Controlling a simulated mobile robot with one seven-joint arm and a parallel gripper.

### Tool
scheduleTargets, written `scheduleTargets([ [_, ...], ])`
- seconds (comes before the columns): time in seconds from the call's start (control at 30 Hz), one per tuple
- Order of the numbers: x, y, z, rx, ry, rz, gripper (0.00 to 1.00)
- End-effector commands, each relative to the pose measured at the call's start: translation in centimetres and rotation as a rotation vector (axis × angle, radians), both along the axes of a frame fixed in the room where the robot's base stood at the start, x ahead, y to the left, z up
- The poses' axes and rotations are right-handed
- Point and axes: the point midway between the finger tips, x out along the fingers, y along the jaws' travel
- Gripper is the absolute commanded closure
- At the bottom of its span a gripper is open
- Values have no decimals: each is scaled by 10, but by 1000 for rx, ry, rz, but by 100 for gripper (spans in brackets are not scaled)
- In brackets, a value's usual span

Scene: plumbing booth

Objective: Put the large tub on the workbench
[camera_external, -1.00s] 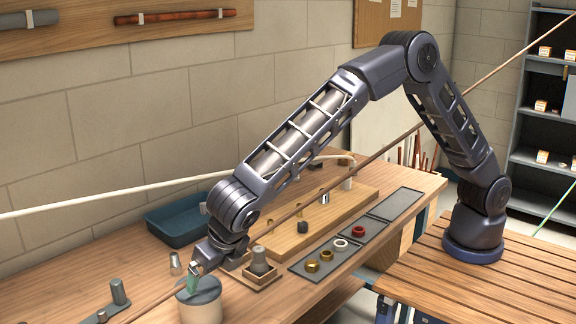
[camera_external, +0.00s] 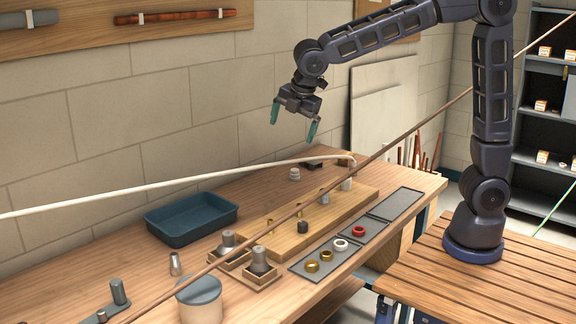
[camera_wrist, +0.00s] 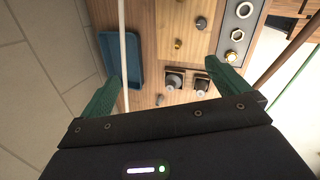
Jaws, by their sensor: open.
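The large tub (camera_external: 200,306) is a pale round container with a grey-blue lid. It stands upright on the workbench (camera_external: 150,262) at the front left of the external view. My gripper (camera_external: 294,121) is high above the back part of the bench, well up and to the right of the tub. Its green fingers are spread apart with nothing between them. In the wrist view my gripper (camera_wrist: 160,52) also shows open and empty. I cannot make out the tub in the wrist view.
A blue tray (camera_external: 192,219) lies near the wall. Wooden holders with grey fittings (camera_external: 260,262) stand right of the tub, and a metal cone (camera_external: 175,264) stands behind it. A wooden board (camera_external: 255,237) and grey mats with rings (camera_external: 330,262) lie further right. A long pale pipe and a brown pipe cross the view.

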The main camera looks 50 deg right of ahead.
Motion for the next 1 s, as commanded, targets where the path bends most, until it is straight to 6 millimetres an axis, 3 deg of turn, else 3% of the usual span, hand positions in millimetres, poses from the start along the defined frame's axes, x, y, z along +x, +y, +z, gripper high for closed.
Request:
scheduleTargets([
  [0.03,-3,-27,8,27,-5,-75,0],
  [0.2,-23,-103,24,120,-14,-334,0],
  [0.5,-81,-218,34,293,-38,-785,0],
  [0.8,-158,-299,21,480,-67,-1229,0],
  [1.0,-205,-331,5,599,-84,-1483,0],
])
